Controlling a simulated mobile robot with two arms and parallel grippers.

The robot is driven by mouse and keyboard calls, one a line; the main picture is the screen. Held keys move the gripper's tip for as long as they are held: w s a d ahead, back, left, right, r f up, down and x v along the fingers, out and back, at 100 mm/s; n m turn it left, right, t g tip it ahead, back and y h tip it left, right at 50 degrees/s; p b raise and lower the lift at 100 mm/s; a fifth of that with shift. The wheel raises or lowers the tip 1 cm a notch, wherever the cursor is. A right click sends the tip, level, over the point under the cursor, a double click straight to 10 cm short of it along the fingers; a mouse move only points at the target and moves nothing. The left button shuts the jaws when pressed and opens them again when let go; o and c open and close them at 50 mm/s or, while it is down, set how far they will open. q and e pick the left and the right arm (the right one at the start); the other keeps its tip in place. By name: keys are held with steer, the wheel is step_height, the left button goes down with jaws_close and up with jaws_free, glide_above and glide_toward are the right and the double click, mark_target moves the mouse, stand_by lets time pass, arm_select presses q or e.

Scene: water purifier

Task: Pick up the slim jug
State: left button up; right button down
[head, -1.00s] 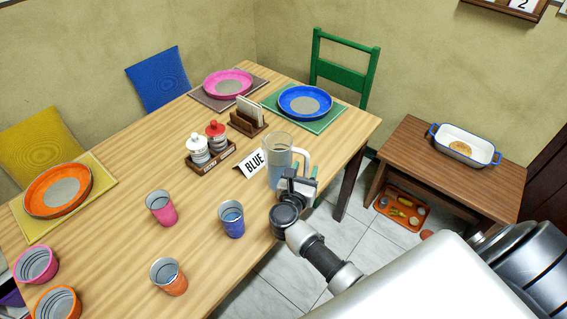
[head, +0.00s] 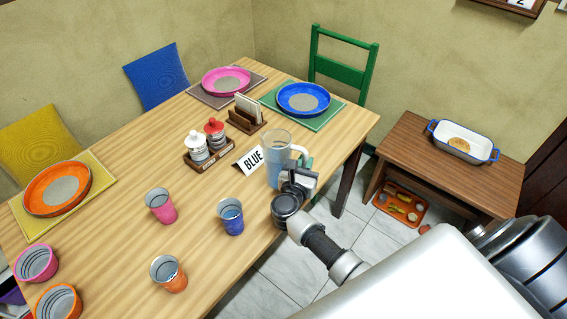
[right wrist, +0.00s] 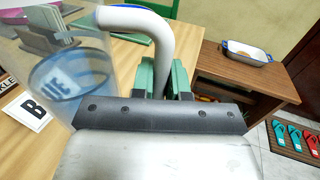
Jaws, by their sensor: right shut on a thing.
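The slim jug (head: 276,158) is clear with a white handle and stands upright at the right edge of the wooden table (head: 120,245). In the right wrist view the jug (right wrist: 85,85) fills the left side, and its handle (right wrist: 172,38) curves down between my green fingers. My right gripper (right wrist: 164,78) is shut on the handle. In the head view my right gripper (head: 302,178) is at the handle, and its wrist partly hides the jug's lower right side. My left gripper is not in view.
A blue cup (head: 231,217), a pink cup (head: 161,205) and an orange cup (head: 169,274) stand nearer. A shaker rack (head: 210,155) is farther left. A side table (head: 400,160) stands across a floor gap.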

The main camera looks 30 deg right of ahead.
mark_target(306, 155)
steer(key=shift+r, duration=0.15)
steer(key=shift+r, duration=1.8)
steer(key=shift+s+r, duration=0.2)
steer(key=shift+r, duration=0.05)
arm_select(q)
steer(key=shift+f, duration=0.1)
arm_select(e)
steer(key=s+r, duration=0.6)
steer(key=s, duration=0.5)
steer(key=shift+d+r, duration=0.2)
steer(key=shift+r, duration=0.15)
steer(key=shift+s, duration=0.1)
